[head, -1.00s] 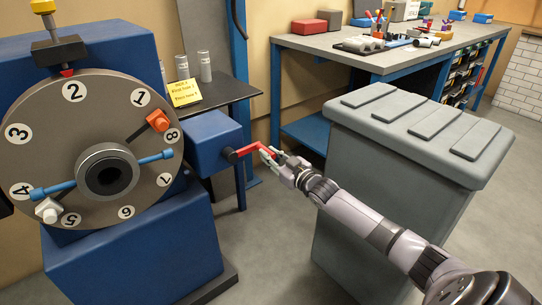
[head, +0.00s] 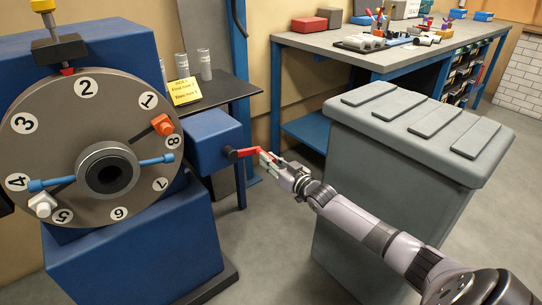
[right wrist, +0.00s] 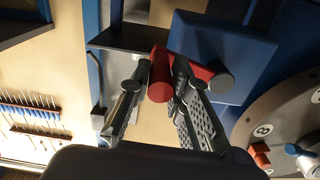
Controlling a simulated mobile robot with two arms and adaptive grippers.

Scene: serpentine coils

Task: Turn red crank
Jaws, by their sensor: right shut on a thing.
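The red crank (head: 247,152) sticks out to the right from a blue box (head: 212,143) on the side of the blue machine. My right gripper (head: 266,158) is shut on the crank's handle, at its outer end. In the right wrist view the red handle (right wrist: 160,78) lies between the two fingers of my right gripper (right wrist: 158,70). A grey numbered dial (head: 107,112) with a dark hub faces the camera, and the red pointer (head: 67,71) above it points between 2 and 3, nearer 2. My left gripper is not in view.
A grey lidded bin (head: 400,200) stands just behind and right of my right arm. A dark shelf with cylinders and a yellow note (head: 184,91) is behind the crank. A workbench (head: 390,55) with tools stands at the back right.

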